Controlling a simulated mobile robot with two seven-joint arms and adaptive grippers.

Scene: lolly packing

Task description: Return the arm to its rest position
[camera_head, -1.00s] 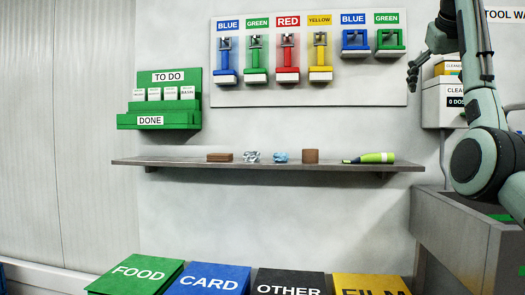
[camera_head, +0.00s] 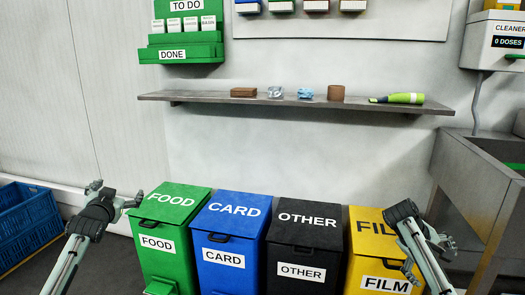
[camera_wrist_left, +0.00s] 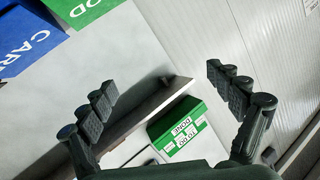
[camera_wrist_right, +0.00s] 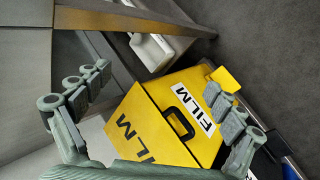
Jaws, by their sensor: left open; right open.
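My left gripper (camera_head: 115,194) is low at the left in the head view, beside the green FOOD bin (camera_head: 175,208). In the left wrist view its fingers (camera_wrist_left: 160,90) are spread with nothing between them. My right gripper (camera_head: 428,256) is low at the right in the head view, in front of the yellow FILM bin (camera_head: 375,258). In the right wrist view its fingers (camera_wrist_right: 155,85) are spread apart and empty, with the FILM bin (camera_wrist_right: 165,120) beyond them.
A shelf (camera_head: 220,98) on the wall carries several small items, including a green bottle (camera_head: 400,98). The blue CARD bin (camera_head: 228,248) and black OTHER bin (camera_head: 302,258) stand in the row. A blue crate (camera_head: 28,222) is at left, a grey sink unit (camera_head: 470,190) at right.

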